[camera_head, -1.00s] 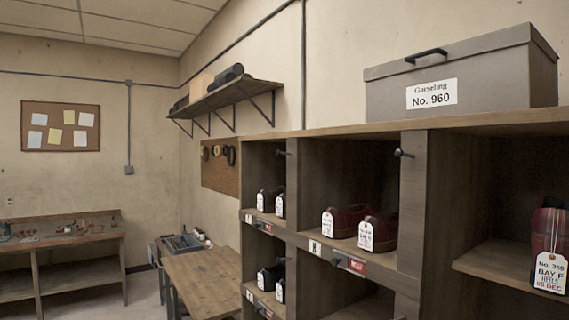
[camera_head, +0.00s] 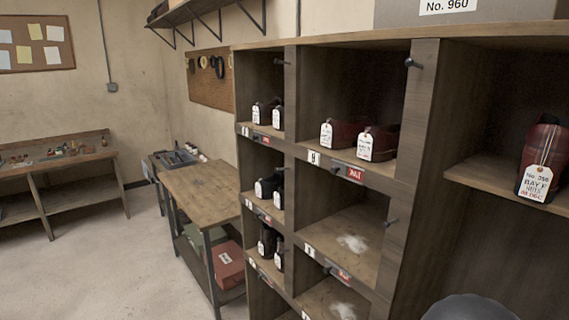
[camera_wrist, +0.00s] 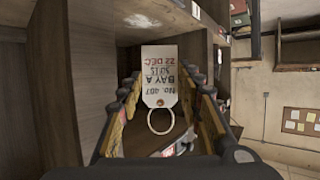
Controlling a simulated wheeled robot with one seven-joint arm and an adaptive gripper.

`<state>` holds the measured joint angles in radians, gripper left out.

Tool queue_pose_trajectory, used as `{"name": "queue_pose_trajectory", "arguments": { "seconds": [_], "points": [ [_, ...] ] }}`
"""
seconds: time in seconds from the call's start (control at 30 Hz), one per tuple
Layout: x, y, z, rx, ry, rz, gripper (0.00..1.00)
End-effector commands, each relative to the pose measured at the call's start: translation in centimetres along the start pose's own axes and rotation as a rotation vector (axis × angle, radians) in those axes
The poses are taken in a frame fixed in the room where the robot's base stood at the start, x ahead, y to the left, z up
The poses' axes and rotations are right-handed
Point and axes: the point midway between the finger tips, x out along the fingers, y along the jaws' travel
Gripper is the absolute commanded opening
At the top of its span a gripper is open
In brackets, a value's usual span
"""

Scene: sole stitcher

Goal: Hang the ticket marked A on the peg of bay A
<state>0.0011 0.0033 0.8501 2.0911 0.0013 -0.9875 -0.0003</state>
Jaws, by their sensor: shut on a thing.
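A white paper ticket (camera_wrist: 160,72) printed "BAY A", "No. 407" and "22 DEC" shows upside down in the wrist view. Its pale ring (camera_wrist: 160,121) points toward the camera side. My gripper (camera_wrist: 160,82) is shut on the ticket, with a finger on either side of it. The gripper and ticket are not visible in the head view. Dark pegs stick out of the wooden cubby rack's front, one at an upper upright (camera_head: 411,62) and one at a lower upright (camera_head: 390,222). I cannot read which bay is A.
The rack (camera_head: 425,120) holds pairs of tagged shoes; two lower compartments (camera_head: 350,225) hold no shoes. A red shoe (camera_head: 545,150) tagged "BAY F" sits at the right. A wooden bench (camera_head: 205,190) stands left of the rack, with open floor (camera_head: 100,270) further left.

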Motion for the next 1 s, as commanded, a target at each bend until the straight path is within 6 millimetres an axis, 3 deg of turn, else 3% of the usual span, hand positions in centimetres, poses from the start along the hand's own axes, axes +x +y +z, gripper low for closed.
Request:
{"name": "queue_pose_trajectory", "arguments": {
  "seconds": [0.17,0.73,1.0],
  "points": [
    [0.0,0.0,-0.9,0.000,-0.002,-0.001,0.09],
    [-2.2,-0.1,7.8,-0.001,-0.010,-0.002,0.09],
    [-2.5,-0.1,8.7,-0.001,-0.006,-0.002,0.09]
  ]
}}
